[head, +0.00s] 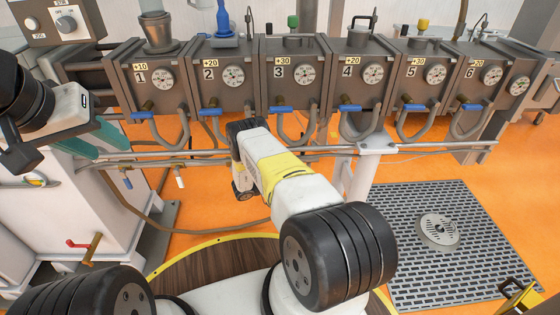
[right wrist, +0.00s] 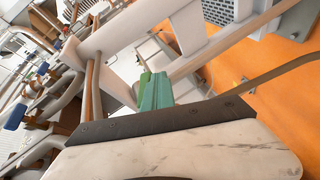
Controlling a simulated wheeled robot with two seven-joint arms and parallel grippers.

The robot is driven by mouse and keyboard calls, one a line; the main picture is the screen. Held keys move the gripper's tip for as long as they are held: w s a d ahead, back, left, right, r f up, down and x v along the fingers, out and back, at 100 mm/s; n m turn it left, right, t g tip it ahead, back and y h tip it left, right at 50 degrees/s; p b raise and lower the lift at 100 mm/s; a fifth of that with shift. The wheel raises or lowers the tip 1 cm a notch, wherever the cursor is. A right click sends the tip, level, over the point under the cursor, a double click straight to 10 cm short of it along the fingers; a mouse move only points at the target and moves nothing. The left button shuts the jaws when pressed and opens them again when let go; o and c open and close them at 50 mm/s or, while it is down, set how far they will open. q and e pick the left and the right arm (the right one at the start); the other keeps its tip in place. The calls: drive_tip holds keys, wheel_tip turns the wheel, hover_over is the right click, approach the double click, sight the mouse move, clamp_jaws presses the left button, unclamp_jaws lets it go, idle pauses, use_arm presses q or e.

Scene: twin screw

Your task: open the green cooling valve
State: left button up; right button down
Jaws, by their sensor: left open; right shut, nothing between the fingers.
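I cannot make out a clearly green valve handle. A small green fitting (head: 293,21) stands on top behind unit 3 in the head view; I cannot tell if it is the cooling valve. My left gripper (head: 108,140), with teal fingers, is open at the left, above the white cabinet and in front of unit 1. My right arm reaches forward through the middle of the head view, and its fingers are hidden there. In the right wrist view my right gripper (right wrist: 155,90) is shut and empty, its green fingers together near a pale frame bar (right wrist: 150,30).
A row of numbered grey units with gauges has blue valve handles (head: 282,109) and looped hoses below. Pipes (head: 330,151) run beneath. A white cabinet (head: 50,215) with a red lever (head: 77,243) stands at left. A grating (head: 390,225) lies on the orange floor at right.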

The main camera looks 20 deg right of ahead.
drive_tip(key=shift+s+d+r, duration=0.15)
drive_tip(key=shift+d+r, duration=0.35)
drive_tip(key=shift+d, duration=0.05)
drive_tip(key=shift+d+r, duration=0.1)
drive_tip(key=shift+r, duration=0.05)
idle(0.5)
